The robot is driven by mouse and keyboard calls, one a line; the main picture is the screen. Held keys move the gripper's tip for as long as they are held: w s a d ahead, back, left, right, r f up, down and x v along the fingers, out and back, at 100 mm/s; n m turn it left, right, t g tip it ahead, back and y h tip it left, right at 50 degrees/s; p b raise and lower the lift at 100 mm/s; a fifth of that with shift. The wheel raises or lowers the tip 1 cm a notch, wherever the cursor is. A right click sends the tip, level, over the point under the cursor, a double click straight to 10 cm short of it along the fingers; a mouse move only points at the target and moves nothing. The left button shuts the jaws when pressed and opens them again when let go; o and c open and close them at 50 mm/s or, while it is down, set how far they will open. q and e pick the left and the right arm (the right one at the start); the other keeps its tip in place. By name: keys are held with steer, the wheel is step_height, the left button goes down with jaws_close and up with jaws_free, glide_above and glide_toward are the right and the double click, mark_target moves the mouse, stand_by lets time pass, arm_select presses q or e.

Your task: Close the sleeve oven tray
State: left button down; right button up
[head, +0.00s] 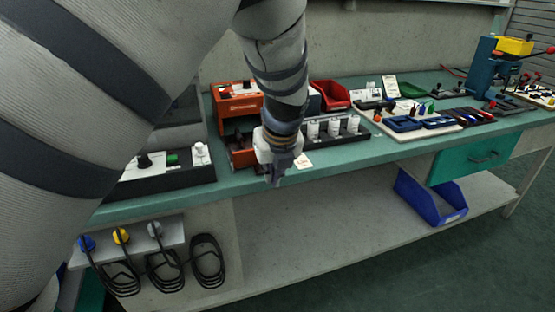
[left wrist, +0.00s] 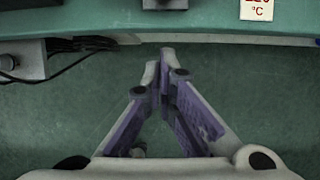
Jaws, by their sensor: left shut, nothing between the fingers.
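The orange sleeve oven (head: 236,98) stands on the green bench, left of centre in the head view. Its orange-fronted tray (head: 243,159) shows low in front of the oven, partly hidden by my left arm and gripper; it looks pulled out, but how far I cannot tell. My left gripper (head: 276,181) is shut and empty, pointing down just in front of the bench edge, to the right of the tray front. In the left wrist view its fingertips (left wrist: 159,66) meet below the bench edge, over the floor. My right gripper is not in view.
A white °C card (left wrist: 257,9) lies near the bench edge. A black rack with white cylinders (head: 333,128) stands right of the oven, and a dark tray (head: 178,180) stands left. Cables (head: 207,262) hang below. A blue bin (head: 430,198) sits on the lower shelf.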

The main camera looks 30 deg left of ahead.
arm_select(q)
steer(key=w+a, duration=0.2)
steer(key=a, duration=0.1)
steer(key=shift+w+a+f, duration=0.15)
steer(key=shift+w+f, duration=0.2)
steer(key=shift+w, duration=0.05)
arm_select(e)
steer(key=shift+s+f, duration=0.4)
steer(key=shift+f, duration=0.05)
